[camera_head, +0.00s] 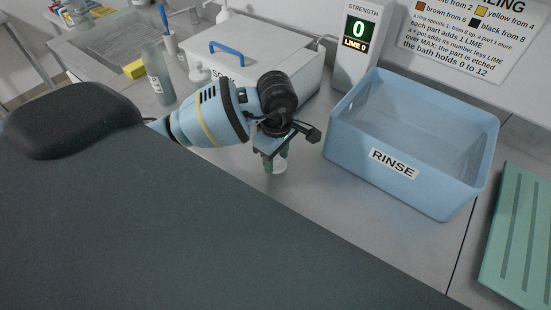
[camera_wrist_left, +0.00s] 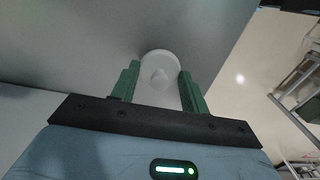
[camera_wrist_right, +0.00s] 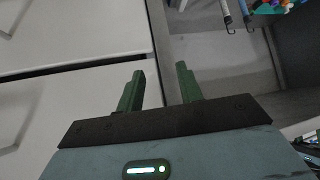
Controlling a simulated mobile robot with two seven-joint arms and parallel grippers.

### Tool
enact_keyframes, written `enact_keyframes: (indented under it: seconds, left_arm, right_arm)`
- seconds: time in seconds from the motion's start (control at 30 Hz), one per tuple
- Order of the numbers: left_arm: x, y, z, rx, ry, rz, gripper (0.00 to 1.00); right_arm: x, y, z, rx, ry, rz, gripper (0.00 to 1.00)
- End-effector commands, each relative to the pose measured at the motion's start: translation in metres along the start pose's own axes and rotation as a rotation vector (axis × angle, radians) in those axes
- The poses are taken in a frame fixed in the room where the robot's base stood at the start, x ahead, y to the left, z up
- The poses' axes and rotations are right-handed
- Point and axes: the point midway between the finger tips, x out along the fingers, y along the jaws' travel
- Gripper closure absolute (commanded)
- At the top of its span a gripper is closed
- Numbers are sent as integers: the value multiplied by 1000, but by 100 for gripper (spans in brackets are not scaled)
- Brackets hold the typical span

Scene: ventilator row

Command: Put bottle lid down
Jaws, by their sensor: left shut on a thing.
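My left gripper (camera_head: 275,158) is above the grey counter, between the white soak box and the blue rinse tub. Its green fingers are shut on a small white lid (camera_head: 277,168), which shows as a pale disc with a central knob between the fingertips in the left wrist view (camera_wrist_left: 160,72). I cannot tell whether the lid touches the counter. A tall grey see-through bottle (camera_head: 157,76) stands upright at the back left, apart from the gripper. My right gripper (camera_wrist_right: 160,88) is open and empty in the right wrist view; it is not in the head view.
The blue tub (camera_head: 345,143) labelled RINSE stands right of my left gripper. The white soak box (camera_head: 300,72) with a blue handle and the strength display (camera_head: 357,45) are behind. A green ribbed mat (camera_head: 520,240) lies at far right. Counter before the tub is bare.

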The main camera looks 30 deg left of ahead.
Motion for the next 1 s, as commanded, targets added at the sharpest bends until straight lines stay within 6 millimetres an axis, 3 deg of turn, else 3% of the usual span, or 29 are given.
enact_keyframes:
  seconds: [0.1, 0.47, 0.5, 0.67, 1.0]
  left_arm:
    - [10, 0, 0, -1, -1, 3, 76]
    - [14, 0, 0, -1, 0, 1, 76]
    - [15, 0, 0, -1, 0, 1, 54]
    - [14, 0, 0, -1, 0, 3, 33]
    - [10, 1, 0, -1, 0, 5, 33]
  right_arm:
    - [0, 0, -5, -1, 9, 1, 64]
    - [0, 0, 0, 0, 1, 0, 64]
    - [0, 0, 0, 1, 0, 0, 64]
    - [0, 0, 0, 0, 1, 0, 64]
    - [0, 0, -3, -1, 6, 1, 64]
